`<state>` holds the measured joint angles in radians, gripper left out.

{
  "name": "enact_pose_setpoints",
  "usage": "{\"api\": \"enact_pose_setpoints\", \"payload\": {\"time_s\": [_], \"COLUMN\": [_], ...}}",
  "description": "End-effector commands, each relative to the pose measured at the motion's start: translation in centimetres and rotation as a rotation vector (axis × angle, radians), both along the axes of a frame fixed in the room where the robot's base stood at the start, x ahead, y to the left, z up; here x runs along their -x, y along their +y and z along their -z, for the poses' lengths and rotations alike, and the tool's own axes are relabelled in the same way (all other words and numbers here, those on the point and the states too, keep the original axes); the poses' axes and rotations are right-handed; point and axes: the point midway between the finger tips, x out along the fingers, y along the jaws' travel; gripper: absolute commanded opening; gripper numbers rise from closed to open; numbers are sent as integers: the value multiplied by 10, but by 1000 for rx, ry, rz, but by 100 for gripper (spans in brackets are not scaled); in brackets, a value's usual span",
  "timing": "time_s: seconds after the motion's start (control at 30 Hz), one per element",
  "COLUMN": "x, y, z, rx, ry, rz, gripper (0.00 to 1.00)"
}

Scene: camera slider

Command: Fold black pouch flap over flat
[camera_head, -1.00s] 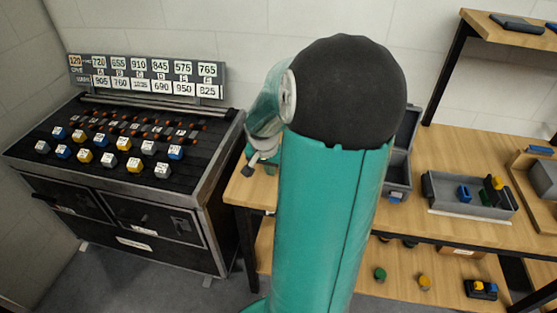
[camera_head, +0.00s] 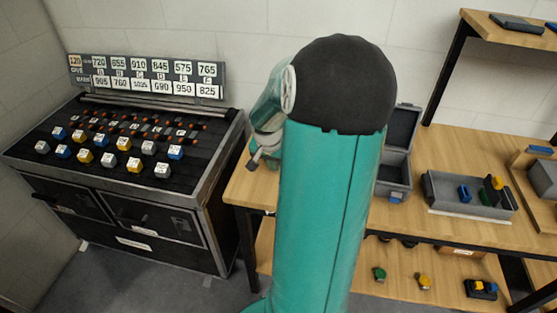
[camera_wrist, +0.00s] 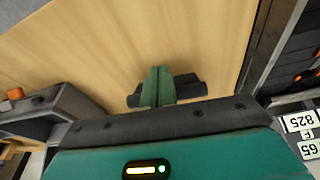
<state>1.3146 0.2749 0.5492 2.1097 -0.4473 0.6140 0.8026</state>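In the wrist view my gripper (camera_wrist: 157,84) shows as two green fingers side by side with only a thin line between them, over bare wood tabletop. They look shut, and I see nothing clearly held. Dark parts stick out on both sides of the fingers; I cannot tell whether they belong to my gripper or to a black pouch. In the head view my arm hides much of the bench, and the fingers cannot be made out. No black pouch or flap can be clearly identified in either view.
A grey case with its lid raised (camera_head: 397,168) stands right of my arm on the wooden bench (camera_head: 425,152). A grey tray (camera_head: 440,196) holds small coloured pieces. A black console (camera_head: 180,182) with coloured blocks stands left. A shelf (camera_head: 490,27) overhangs the upper right.

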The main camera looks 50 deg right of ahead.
Motion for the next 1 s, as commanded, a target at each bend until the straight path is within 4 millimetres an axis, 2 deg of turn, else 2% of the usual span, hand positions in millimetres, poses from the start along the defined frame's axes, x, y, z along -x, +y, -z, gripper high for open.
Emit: {"api": "enact_pose_setpoints", "payload": {"time_s": [0.2, 0.57, 1.0], "x": [-4, -5, -15], "y": [-12, -14, -46], "z": [-1, -2, -5], "rx": [1, 0, 0], "ry": [0, 0, -1], "rz": [0, 1, 0], "gripper": [0, 0, 0]}}
